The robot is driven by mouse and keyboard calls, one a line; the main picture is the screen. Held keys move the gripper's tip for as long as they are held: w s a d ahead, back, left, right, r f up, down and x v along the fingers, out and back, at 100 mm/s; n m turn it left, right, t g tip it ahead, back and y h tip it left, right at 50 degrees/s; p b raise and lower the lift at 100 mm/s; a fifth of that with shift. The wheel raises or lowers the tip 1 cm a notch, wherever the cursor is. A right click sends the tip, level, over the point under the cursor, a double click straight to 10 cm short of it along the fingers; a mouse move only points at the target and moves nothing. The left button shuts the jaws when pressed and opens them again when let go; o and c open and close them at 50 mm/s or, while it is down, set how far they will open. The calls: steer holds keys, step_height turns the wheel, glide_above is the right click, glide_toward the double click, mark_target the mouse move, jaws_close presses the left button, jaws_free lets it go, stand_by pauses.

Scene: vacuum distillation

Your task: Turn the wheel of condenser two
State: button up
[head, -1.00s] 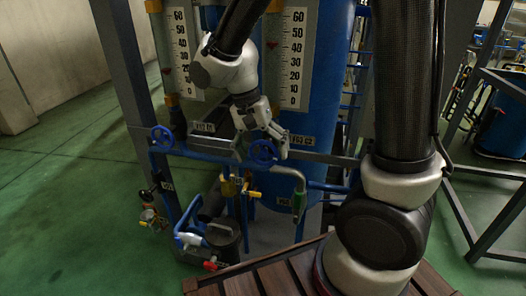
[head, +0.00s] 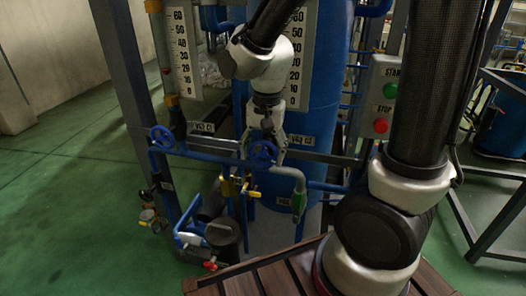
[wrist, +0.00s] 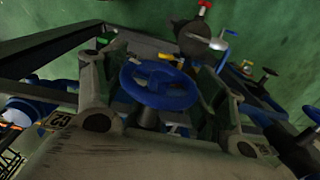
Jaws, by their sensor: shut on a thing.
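The blue handwheel of condenser two (head: 263,153) sits on the pipework in front of the blue column, beside a C2 label (head: 301,140). My gripper (head: 265,142) comes down on it from above and behind, its fingers at the wheel. In the wrist view the blue wheel (wrist: 160,84) lies between the two fingers of my gripper (wrist: 157,78), one on each side, and the jaws are shut on it. The exact contact points and how far the wheel is turned cannot be told. A C2 label (wrist: 58,118) shows at the left of the wrist view.
A second blue handwheel (head: 162,138), by the C1 label (head: 200,127), is to the left. A start/stop panel (head: 382,97) is at right. Green floor (head: 70,200) is open at left.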

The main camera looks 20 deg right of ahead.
steer(key=t+y, duration=0.3)
steer(key=y, duration=0.1)
steer(key=shift+d, duration=0.15)
steer(key=shift+y, duration=0.4)
stand_by(0.4)
steer(key=o, duration=1)
steer(key=shift+s, duration=0.1)
steer(key=v, duration=1.2)
steer(key=shift+s, duration=0.15)
